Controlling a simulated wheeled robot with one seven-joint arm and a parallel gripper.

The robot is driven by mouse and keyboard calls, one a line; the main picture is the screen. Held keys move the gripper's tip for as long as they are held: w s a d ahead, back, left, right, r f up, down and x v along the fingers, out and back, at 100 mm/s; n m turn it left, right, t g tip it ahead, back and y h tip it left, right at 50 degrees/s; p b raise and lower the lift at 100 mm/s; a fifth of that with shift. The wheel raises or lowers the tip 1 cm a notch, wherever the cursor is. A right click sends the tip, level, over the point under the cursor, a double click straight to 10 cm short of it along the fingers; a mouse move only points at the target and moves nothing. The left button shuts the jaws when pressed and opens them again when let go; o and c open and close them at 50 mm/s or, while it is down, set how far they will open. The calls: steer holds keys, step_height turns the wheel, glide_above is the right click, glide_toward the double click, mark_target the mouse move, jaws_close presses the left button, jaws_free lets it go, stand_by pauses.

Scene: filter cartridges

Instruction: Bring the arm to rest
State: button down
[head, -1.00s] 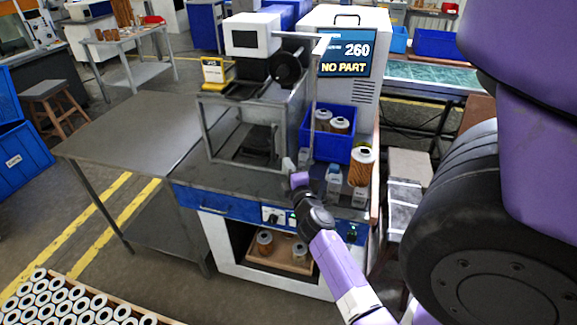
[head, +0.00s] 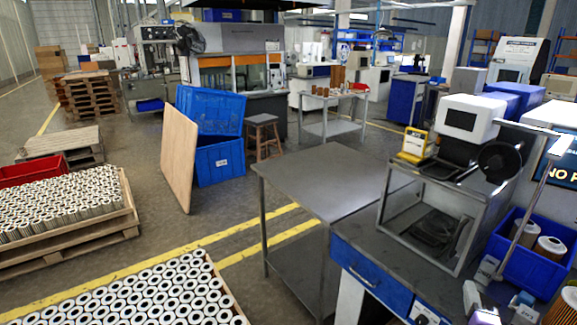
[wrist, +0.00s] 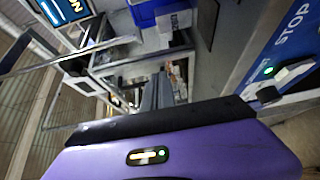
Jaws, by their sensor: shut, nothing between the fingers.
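My gripper (wrist: 157,92) shows in the wrist view as narrow grey fingers beyond the dark edge of its purple housing. The fingers are shut with nothing between them. They point toward the metal frame of the test station and look clear of it, though the exact gap is hard to judge.
A blue bin (head: 503,258) with filter cartridges (head: 550,246) stands right of the metal frame. A bare steel table (head: 325,180) adjoins the station's left. Trays of white-ended cartridges lie at the left and front, with open floor between. A STOP panel (wrist: 290,45) is close in the wrist view.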

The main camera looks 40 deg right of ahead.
steer(key=shift+w, duration=0.15)
steer(key=shift+w+a+r+m+t, duration=0.4)
steer(key=shift+w+r+m+t, duration=0.15)
steer(key=shift+r+m, duration=0.1)
steer(key=w+a+m+t+y, duration=0.1)
steer(key=w+a+t+y, duration=0.2)
steer(key=a, duration=0.7)
steer(key=w+a+m+t+y, duration=0.15)
steer(key=a+t+y, duration=0.25)
steer(key=a, duration=0.6)
steer(key=s+a+y, duration=0.4)
steer(key=a, duration=0.7)
steer(key=s+a+r+m+y, duration=0.1)
steer(key=s+a+y, duration=0.4)
steer(key=a, duration=0.7)
steer(key=shift+s+a+r+g, duration=0.2)
steer(key=shift+s+g, duration=0.1)
steer(key=shift+g, duration=0.15)
steer(key=shift+f, duration=0.1)
